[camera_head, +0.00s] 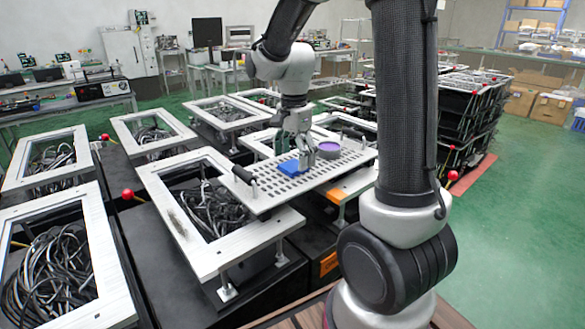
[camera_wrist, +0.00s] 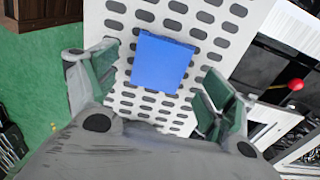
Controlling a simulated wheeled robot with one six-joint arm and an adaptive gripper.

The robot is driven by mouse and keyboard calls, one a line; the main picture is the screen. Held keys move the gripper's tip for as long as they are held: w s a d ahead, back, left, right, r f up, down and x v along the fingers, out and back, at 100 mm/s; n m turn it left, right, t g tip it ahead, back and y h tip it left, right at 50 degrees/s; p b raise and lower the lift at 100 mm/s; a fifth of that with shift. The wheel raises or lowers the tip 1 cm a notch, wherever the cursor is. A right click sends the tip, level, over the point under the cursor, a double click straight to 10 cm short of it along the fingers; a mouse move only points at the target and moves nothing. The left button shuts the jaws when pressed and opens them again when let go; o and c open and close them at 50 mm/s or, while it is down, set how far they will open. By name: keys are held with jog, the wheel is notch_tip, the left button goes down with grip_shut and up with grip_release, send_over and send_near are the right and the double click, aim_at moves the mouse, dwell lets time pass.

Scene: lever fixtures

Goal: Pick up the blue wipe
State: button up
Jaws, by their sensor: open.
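The blue wipe (camera_wrist: 161,63) is a flat blue square. It lies on a light perforated plate (camera_wrist: 235,25) and sits between my open fingers in the wrist view, a little ahead of them. I cannot tell the exact height of the fingertips above the wipe.
A purple round container (camera_head: 329,150) stands on the plate just right of my gripper. A black handle (camera_head: 243,175) is at the plate's left end. White frames with cables (camera_head: 205,208) surround the plate. Red-knobbed levers (camera_head: 127,194) stick up nearby.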

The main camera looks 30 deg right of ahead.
jog(key=shift+f, duration=0.65)
jog(key=c, duration=0.8)
